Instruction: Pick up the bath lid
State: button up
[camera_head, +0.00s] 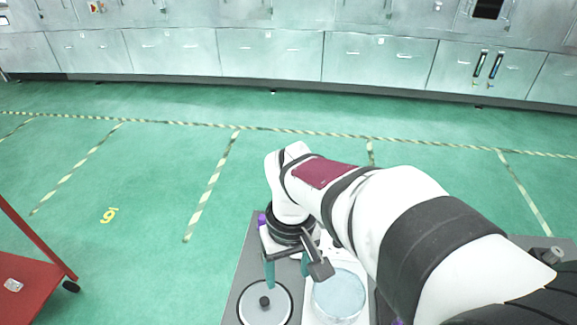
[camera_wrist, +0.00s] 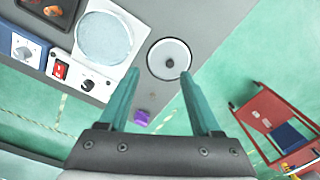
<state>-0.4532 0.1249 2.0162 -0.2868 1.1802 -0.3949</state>
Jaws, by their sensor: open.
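The bath lid (camera_head: 265,305) is a pale round disc with a dark rim and a black knob in its middle. It lies flat on the grey worktop, left of the bath (camera_head: 338,296), a round vessel with a pale blue-grey surface. In the wrist view the lid (camera_wrist: 169,48) and its knob lie beyond my fingertips, towards the right finger, and the bath (camera_wrist: 104,38) is to the left. My gripper (camera_head: 287,274) has two teal fingers, spread apart. In the wrist view my gripper (camera_wrist: 158,76) is empty, with the lid apart from it.
A control box with a red switch and black dial (camera_wrist: 90,85) adjoins the bath. A blue device (camera_wrist: 22,47) stands beside it. A small purple object (camera_wrist: 141,118) sits near the worktop edge. A red cart (camera_head: 30,270) stands on the green floor at left; cabinets line the back.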

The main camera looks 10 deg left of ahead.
aim_at(264, 300)
jog(key=w+a+f+n, duration=0.2)
jog(key=a+f+n, duration=0.1)
jog(key=a, duration=0.3)
jog(key=f, duration=1.5)
jog(key=shift+w+f, duration=0.35)
grip_shut()
